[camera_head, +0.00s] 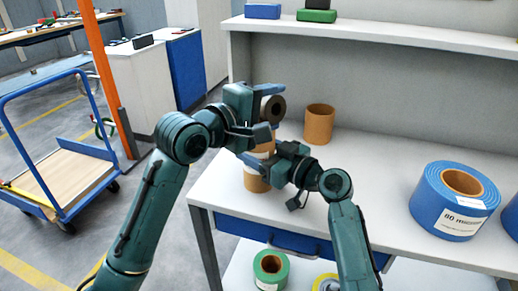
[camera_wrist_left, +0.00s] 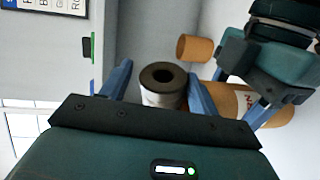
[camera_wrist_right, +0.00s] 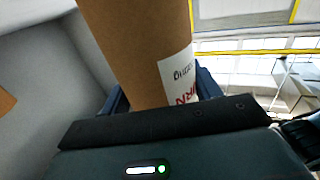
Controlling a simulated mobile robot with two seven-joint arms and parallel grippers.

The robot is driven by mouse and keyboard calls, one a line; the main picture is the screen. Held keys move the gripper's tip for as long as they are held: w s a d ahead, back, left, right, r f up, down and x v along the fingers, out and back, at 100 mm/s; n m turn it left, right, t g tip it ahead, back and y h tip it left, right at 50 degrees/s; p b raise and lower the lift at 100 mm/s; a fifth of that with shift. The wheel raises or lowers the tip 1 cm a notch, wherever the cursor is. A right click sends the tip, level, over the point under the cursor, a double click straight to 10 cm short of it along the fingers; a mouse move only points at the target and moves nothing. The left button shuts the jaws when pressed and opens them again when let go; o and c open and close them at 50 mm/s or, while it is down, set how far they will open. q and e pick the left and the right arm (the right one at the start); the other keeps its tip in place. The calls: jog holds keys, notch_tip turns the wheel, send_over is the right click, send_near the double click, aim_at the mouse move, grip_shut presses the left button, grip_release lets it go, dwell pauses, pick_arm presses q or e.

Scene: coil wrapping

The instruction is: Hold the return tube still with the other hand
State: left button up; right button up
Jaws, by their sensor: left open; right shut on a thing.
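The return tube (camera_head: 257,183) is brown cardboard with a white label and stands at the bench's left front corner. My right gripper (camera_head: 262,166) is shut on it; in the right wrist view the tube (camera_wrist_right: 135,40) fills the space between the fingers, with red print partly readable on its label. My left gripper (camera_head: 275,110) is open above it. A dark-ended roll with a hole (camera_head: 273,109) is between the left fingers; its pale side shows in the left wrist view (camera_wrist_left: 160,96). I cannot tell what supports this roll.
Another brown tube (camera_head: 319,125) stands behind on the white bench (camera_head: 370,180). A large blue coil (camera_head: 455,205) is at the right. A green coil (camera_head: 270,268) sits on the lower shelf. A blue cart (camera_head: 60,180) stands left. The bench middle is clear.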

pick_arm(q)
jog(key=v, duration=1.2)
jog(key=shift+w, duration=0.1)
jog(key=shift+c, duration=0.6)
